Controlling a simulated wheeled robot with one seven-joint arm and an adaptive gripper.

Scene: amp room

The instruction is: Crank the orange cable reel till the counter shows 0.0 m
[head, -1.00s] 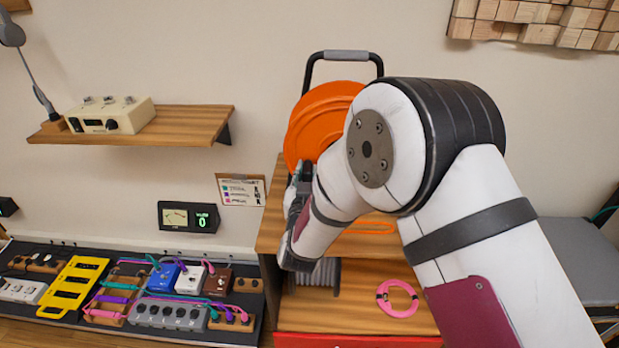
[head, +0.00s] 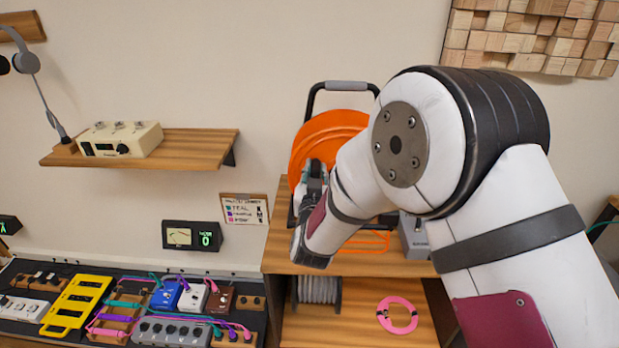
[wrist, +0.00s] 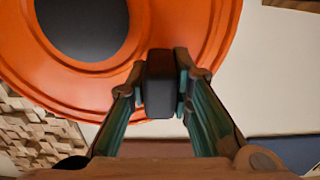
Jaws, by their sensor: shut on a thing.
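The orange cable reel (head: 325,137) stands on the wooden shelf unit, partly hidden behind my arm in the head view. It also shows in the wrist view (wrist: 186,28), with a dark round hub. My gripper (wrist: 160,84) is shut on the reel's dark crank handle (wrist: 160,92), a block between the two fingers in front of the orange disc. In the head view my gripper (head: 314,180) is at the lower front of the disc, with its fingers small and partly hidden. No readable metre counter on the reel shows.
A small display box (head: 193,236) with a meter and a green digit stands left of the reel. A pedalboard (head: 130,310) lies at lower left. A pink cable coil (head: 397,315) lies on the lower shelf. A cream amp unit (head: 120,139) sits on the wall shelf.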

